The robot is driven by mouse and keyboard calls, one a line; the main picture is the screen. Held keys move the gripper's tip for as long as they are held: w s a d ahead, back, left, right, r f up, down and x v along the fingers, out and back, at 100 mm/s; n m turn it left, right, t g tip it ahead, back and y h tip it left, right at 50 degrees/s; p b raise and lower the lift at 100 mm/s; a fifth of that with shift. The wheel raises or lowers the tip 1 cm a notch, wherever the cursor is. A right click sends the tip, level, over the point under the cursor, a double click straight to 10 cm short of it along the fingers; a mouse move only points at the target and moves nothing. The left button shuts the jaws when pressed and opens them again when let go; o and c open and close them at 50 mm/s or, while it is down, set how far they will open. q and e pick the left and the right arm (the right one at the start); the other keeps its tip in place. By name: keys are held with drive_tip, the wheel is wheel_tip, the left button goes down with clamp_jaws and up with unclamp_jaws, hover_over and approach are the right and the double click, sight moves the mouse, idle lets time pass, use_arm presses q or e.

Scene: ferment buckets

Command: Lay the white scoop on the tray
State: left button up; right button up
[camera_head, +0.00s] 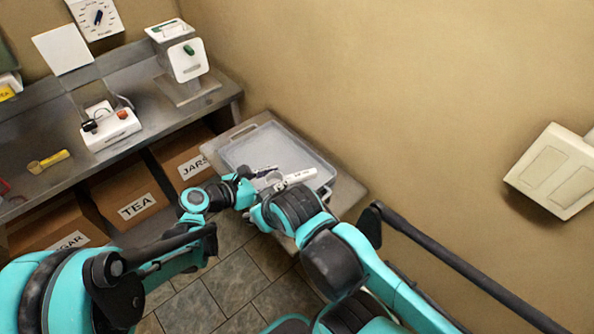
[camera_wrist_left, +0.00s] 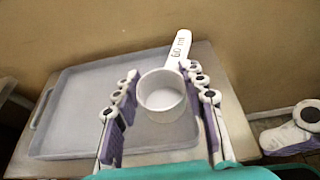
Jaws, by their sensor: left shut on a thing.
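The white scoop (camera_wrist_left: 162,97) has a round cup and a short handle marked "60 ml". In the left wrist view, its cup sits between the fingers of my left gripper (camera_wrist_left: 161,76), which is shut on it, and its handle points up and right. In the head view, the scoop's handle (camera_head: 300,176) shows beyond my left gripper (camera_head: 266,177), over the front part of the grey tray (camera_head: 240,152). The tray also shows behind the scoop in the left wrist view (camera_wrist_left: 85,88). I cannot tell whether the scoop touches the tray. My right arm hides part of the view.
The tray lies on a small table (camera_head: 348,192) against the wall. At the left, a metal bench holds a scale (camera_head: 110,128), a yellow scoop (camera_head: 48,161) and a white device (camera_head: 187,62). Labelled boxes (camera_head: 128,196) stand under it. The tray's visible part is empty.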

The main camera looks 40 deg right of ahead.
use_arm(q)
drive_tip(key=shift+d+f, duration=0.2)
drive_tip(key=shift+d, duration=0.15)
drive_tip(key=w+d+f+b, duration=0.1)
drive_tip(key=w+f, duration=0.1)
drive_tip(key=w, duration=0.1)
drive_tip(key=w+d+f+b, duration=0.1)
drive_tip(key=w+f, duration=0.1)
drive_tip(key=w, duration=0.2)
drive_tip(key=w+d+f+b, duration=0.1)
drive_tip(key=w+f, duration=0.2)
drive_tip(key=shift+w+d+b, duration=0.3)
drive_tip(key=shift+d+b, duration=0.1)
drive_tip(key=shift+f+b, duration=0.85)
drive_tip(key=shift+f, duration=1)
drive_tip(key=shift+f, duration=0.15)
drive_tip(key=o, duration=1)
